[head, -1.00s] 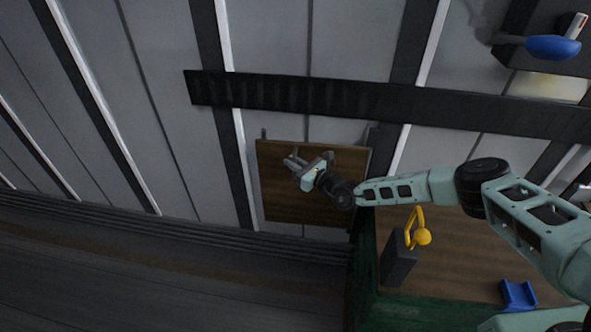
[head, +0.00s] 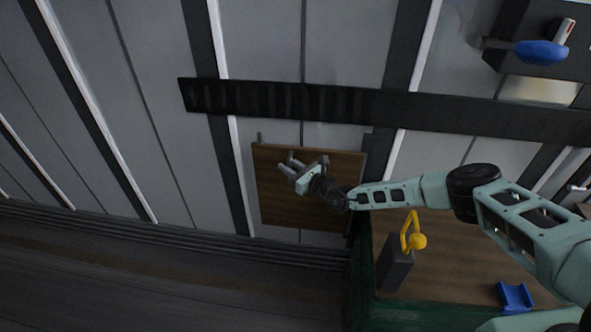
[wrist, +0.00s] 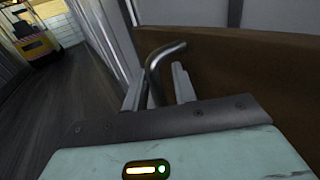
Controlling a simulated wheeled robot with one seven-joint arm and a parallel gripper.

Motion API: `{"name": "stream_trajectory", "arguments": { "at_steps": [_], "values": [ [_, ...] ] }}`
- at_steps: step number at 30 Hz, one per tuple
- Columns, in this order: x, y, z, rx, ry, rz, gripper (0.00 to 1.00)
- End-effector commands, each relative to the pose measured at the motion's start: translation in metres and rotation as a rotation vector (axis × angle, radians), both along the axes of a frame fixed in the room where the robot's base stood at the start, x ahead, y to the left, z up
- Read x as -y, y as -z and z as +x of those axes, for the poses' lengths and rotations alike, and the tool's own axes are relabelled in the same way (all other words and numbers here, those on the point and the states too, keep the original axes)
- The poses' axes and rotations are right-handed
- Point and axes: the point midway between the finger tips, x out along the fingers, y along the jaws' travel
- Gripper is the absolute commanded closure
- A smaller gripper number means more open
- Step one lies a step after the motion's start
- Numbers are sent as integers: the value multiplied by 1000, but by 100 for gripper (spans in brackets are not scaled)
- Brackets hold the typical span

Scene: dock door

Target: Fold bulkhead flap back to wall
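The bulkhead flap (head: 330,175) is a brown wooden panel in the middle of the head view, near the grey ribbed wall. It also fills the upper right of the wrist view (wrist: 250,60). My gripper (head: 289,165) is in front of the flap's upper left part in the head view. In the wrist view my gripper (wrist: 158,88) has its two fingers apart, with a bent metal rod (wrist: 160,60) showing between them. I cannot tell whether the rod touches either finger. Where the rod is fixed is hidden. My wrist and forearm cover part of the flap.
A dark horizontal rail (head: 290,101) runs along the wall above the flap. A brown worktop to the right holds a dark block with a yellow handle (head: 417,240) and a blue holder (head: 515,296). A yellow vehicle (wrist: 33,38) stands far off. The dark floor at left is clear.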

Motion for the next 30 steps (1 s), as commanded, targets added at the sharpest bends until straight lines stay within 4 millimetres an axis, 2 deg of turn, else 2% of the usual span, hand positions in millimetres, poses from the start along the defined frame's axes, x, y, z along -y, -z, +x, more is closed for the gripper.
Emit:
{"name": "stream_trajectory", "arguments": {
  "at_steps": [5,21,30],
  "values": [
    [14,0,-9,-2,4,1,70],
    [97,1,-96,-1,3,1,70],
    [121,1,-122,1,2,-1,70]
  ]
}}
